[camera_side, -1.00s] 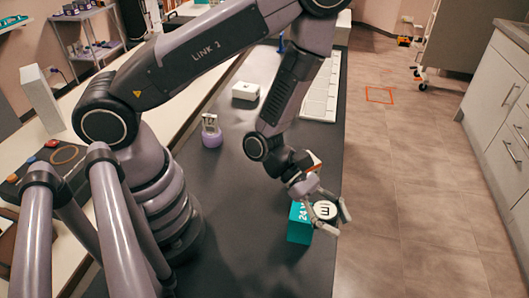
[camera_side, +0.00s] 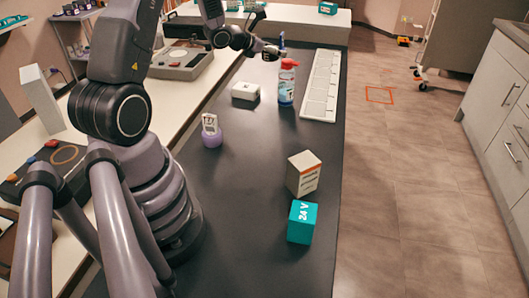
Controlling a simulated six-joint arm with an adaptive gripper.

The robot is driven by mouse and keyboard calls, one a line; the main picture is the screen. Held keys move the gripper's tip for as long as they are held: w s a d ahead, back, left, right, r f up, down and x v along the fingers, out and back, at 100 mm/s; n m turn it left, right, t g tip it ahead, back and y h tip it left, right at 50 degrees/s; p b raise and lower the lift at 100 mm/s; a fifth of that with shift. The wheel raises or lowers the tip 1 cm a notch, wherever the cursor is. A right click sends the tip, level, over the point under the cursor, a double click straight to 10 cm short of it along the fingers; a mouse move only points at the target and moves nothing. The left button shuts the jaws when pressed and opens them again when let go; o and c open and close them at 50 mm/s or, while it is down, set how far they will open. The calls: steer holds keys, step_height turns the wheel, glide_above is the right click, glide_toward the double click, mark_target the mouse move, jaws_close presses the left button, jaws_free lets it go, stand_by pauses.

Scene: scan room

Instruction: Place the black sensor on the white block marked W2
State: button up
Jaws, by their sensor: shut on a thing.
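My gripper (camera_side: 270,52) is at the far end of the dark table, above its surface and behind the red-topped spray bottle. It is shut on a small dark thing, which I take to be the black sensor (camera_side: 272,56); it is tiny here and mostly covered by the fingers. A low white block (camera_side: 245,92) lies on the table nearer to me, left of the bottle and apart from my gripper. No W2 mark can be read on it from this side.
A teal 24V block (camera_side: 301,222) and a white-orange box (camera_side: 304,174) stand at the near right. The spray bottle (camera_side: 285,84), a white slotted strip (camera_side: 322,86) and a purple tagged item (camera_side: 211,131) are also on the table. The middle of the table is clear.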

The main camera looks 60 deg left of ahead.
steer(key=s+a+f, duration=0.2)
steer(key=a, duration=0.2)
steer(key=s+a+f+n+y, duration=0.1)
steer(key=s+a+f, duration=0.1)
steer(key=a, duration=0.3)
steer(key=s+a+f+n+y, duration=0.1)
steer(key=s+a+f, duration=0.1)
steer(key=a, duration=0.3)
steer(key=shift+s+a+f, duration=0.1)
steer(key=shift+s+f, duration=0.1)
steer(key=shift+f, duration=0.6)
glide_above(251, 84)
steer(key=f, duration=0.8)
steer(key=shift+s+d+f, duration=0.3)
steer(key=shift+d+f, duration=0.05)
steer(key=shift+d, duration=0.05)
steer(key=shift+w+a+f, duration=0.4)
steer(key=shift+f, duration=1.7)
steer(key=o, duration=1.4)
steer(key=shift+f, duration=0.1)
steer(key=shift+c, duration=0.2)
